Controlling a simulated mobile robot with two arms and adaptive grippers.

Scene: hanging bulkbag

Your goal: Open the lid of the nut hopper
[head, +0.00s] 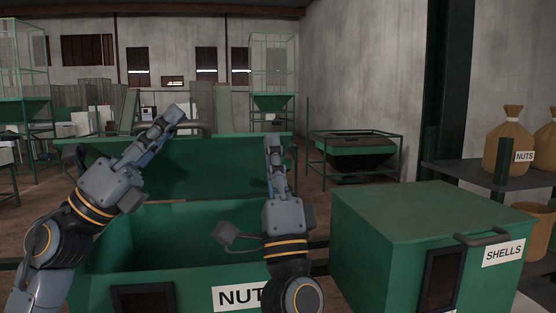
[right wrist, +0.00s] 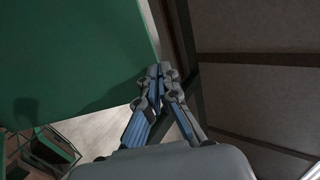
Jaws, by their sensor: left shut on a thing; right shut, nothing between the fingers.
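The green nut hopper (head: 225,277), with its NUTS label partly hidden by my right arm, stands in front of me in the head view. Its lid (head: 215,165) stands raised at the back, and the hollow inside shows. My left gripper (head: 172,117) is shut on the lid handle (head: 196,127) at the lid's top edge. My right gripper (head: 275,150) is shut and empty, in front of the right part of the lid; whether it touches is unclear. In the right wrist view its closed fingers (right wrist: 160,80) are beside a green panel (right wrist: 70,60), apparently the lid.
A closed green SHELLS hopper (head: 410,215) with its own handle stands close on the right. Nut sacks (head: 508,142) rest on a shelf (head: 480,175) further right. A green-framed bin (head: 355,150) stands behind. Some bare floor shows between the bin and the hoppers.

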